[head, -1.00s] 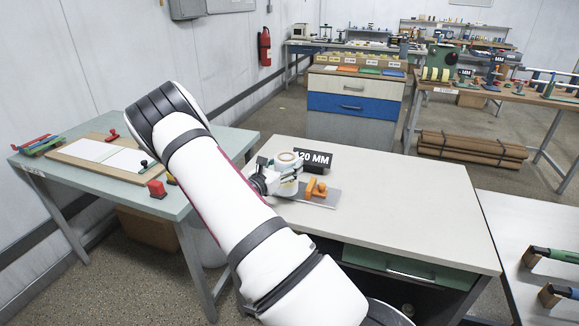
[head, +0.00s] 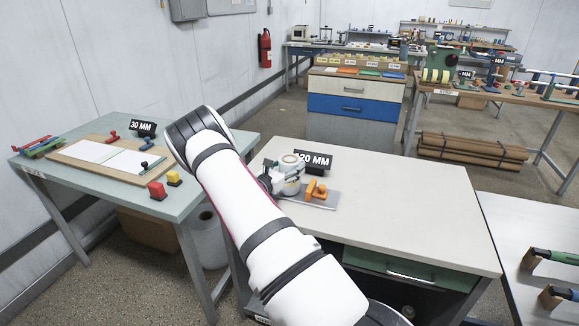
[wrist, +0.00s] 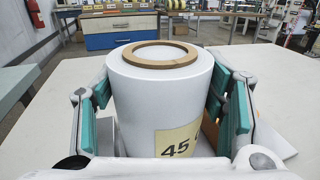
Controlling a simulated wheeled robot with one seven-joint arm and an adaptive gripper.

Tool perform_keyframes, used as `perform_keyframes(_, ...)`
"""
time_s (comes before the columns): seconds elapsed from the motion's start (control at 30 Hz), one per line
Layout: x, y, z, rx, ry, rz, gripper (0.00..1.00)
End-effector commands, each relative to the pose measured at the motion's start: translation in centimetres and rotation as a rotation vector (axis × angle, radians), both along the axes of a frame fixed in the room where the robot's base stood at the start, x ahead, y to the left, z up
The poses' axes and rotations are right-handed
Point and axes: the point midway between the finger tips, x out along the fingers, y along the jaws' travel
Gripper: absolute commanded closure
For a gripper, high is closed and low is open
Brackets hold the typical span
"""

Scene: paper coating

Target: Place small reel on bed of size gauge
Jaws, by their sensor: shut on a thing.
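A small white reel (wrist: 160,95) with a brown core ring on top and a yellow label reading 45 stands upright between the green-padded fingers of my gripper (wrist: 165,110) in the wrist view. My gripper (head: 286,180) is shut on the reel, whose top (head: 291,159) shows in the head view. The size gauge (head: 325,200) is a grey plate with an orange stop, on the pale table just right of the gripper. The gripper and reel hide its left part. I cannot tell whether the reel touches the bed.
A black 20 MM sign (head: 320,160) stands behind the gauge. The pale table (head: 420,215) is clear to the right. At left, a green table (head: 195,205) holds a board, red and yellow blocks and a 30 MM sign (head: 143,127).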

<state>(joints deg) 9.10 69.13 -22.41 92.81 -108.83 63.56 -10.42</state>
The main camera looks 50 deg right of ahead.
Motion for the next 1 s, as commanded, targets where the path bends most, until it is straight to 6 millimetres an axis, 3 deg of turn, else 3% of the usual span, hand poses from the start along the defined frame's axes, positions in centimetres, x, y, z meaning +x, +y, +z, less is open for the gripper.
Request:
perform_keyframes(0.13,0.0,0.0,-0.3,-0.002,0.001,0.0,0.74)
perform_keyframes(0.17,0.0,0.0,-0.3,0.0,0.001,0.0,0.31)
perform_keyframes(0.23,0.0,0.0,-0.3,0.0,0.001,0.0,0.15)
perform_keyframes(0.67,0.0,0.2,0.0,0.001,0.0,0.001,0.15)
perform_keyframes(1.0,-0.6,6.4,-0.1,0.002,0.003,0.004,0.15)
